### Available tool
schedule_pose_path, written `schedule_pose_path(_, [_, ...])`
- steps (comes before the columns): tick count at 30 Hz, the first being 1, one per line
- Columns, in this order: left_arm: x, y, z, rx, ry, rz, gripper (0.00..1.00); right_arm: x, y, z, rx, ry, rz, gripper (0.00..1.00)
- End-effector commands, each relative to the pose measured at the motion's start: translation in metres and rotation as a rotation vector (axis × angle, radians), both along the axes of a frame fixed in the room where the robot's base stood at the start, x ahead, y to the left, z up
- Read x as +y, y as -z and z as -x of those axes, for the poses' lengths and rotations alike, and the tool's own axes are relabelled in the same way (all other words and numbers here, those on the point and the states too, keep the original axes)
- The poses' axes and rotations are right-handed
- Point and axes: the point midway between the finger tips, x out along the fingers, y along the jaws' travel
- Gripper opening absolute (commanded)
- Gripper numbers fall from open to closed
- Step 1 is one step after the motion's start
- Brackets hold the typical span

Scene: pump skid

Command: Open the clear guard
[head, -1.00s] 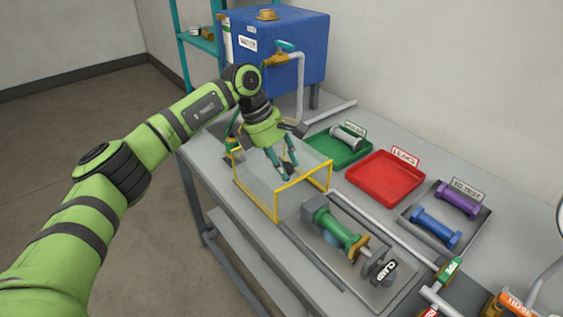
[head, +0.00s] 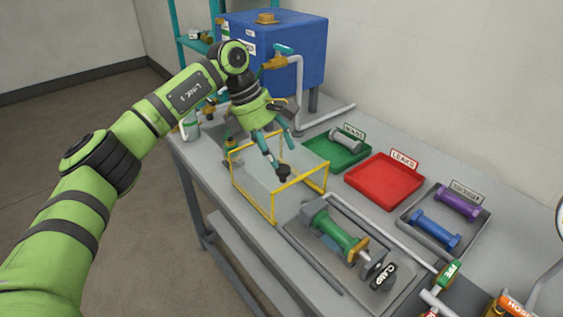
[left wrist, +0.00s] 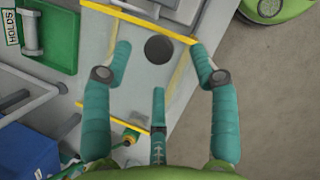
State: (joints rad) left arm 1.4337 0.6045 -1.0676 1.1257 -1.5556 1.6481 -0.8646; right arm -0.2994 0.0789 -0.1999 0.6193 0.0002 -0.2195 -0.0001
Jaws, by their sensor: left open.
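The clear guard (head: 262,202) is a see-through box with yellow edges on the bench, and it looks closed. A dark round knob (head: 284,172) shows at its top; it also shows in the left wrist view (left wrist: 159,48). My left gripper (head: 283,152) is above the guard, pointing down, with its teal fingers spread. In the left wrist view the knob lies between and beyond the open fingertips, with nothing held. Whether a finger touches the guard cannot be told. My right gripper is not in view.
A green tray (head: 338,163), a red tray (head: 384,197) and a grey tray with blue and purple parts (head: 407,220) stand right of the guard. A green cylinder in a clamp (head: 338,237) sits in front. A blue tank (head: 300,50) stands behind.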

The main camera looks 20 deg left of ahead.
Motion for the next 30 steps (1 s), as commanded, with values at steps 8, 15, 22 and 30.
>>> schedule_pose_path(8, [0.020,-0.049,0.004,-0.001,0.000,0.001,0.60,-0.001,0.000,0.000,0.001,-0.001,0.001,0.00])
schedule_pose_path(15, [0.025,-0.062,0.005,0.001,0.002,0.000,0.60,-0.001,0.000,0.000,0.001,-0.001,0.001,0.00])
schedule_pose_path(22, [0.025,-0.063,0.005,0.001,0.002,0.000,0.60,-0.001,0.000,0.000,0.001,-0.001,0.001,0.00])
schedule_pose_path(30, [0.025,-0.062,0.005,0.001,0.001,0.000,0.60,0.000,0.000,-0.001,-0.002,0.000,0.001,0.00])
